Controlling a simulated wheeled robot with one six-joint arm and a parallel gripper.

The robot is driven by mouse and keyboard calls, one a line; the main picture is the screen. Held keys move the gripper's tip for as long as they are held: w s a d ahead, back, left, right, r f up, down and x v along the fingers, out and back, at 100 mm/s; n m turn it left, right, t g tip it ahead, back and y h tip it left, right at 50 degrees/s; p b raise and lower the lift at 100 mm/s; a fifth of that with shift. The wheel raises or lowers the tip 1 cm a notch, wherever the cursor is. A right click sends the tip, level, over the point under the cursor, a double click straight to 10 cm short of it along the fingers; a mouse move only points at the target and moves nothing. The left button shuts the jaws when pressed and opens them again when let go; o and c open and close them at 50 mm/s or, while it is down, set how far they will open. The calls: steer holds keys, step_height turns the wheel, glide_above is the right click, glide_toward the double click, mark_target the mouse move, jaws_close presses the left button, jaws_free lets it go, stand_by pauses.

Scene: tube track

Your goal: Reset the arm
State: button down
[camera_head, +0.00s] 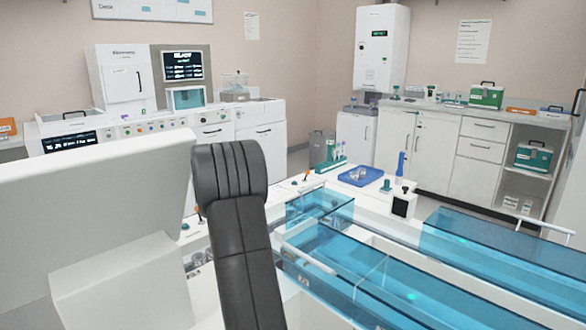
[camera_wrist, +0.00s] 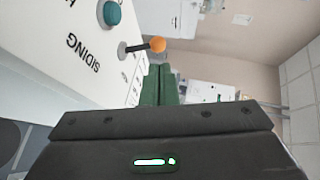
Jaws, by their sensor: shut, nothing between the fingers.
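My gripper (camera_wrist: 159,84) shows in the wrist view with its two green fingers closed together and nothing between them. A lever with an orange ball knob (camera_wrist: 157,45) stands on a white panel (camera_wrist: 72,60) just beyond the fingertips; I cannot tell whether they touch. A teal round button (camera_wrist: 113,14) and the word SIDING are on the same panel. In the head view my dark arm rises across the front, and my gripper is hidden there.
The clear blue track (camera_head: 370,275) fills the lower right. A blue tray (camera_head: 360,176) and a small black-screened unit (camera_head: 403,202) stand on the white deck behind it. White cabinets (camera_head: 415,145) line the back. The space above the track is clear.

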steer(key=shift+s+d+f+b, duration=0.2)
steer(key=shift+f+b, duration=0.2)
steer(key=shift+b, duration=0.65)
steer(key=shift+s+d+f+b, duration=0.15)
steer(key=shift+f+b, duration=0.2)
steer(key=shift+b, duration=0.65)
steer(key=shift+v, duration=1.6)
steer(key=shift+w+r, duration=0.1)
steer(key=shift+r, duration=0.05)
steer(key=shift+w+a, duration=0.1)
steer(key=shift+w, duration=0.35)
steer(key=shift+r+p+x, duration=0.2)
steer(key=shift+p+x, duration=0.45)
steer(key=shift+x, duration=0.4)
steer(key=p, duration=0.2)
steer(key=r+p, duration=0.1)
steer(key=p, duration=0.1)
steer(key=shift+w+a, duration=0.2)
steer(key=shift+w, duration=0.2)
steer(key=shift+r+p, duration=0.15)
steer(key=shift+p, duration=0.3)
steer(key=shift+w+p, duration=0.15)
steer(key=shift+p, duration=0.3)
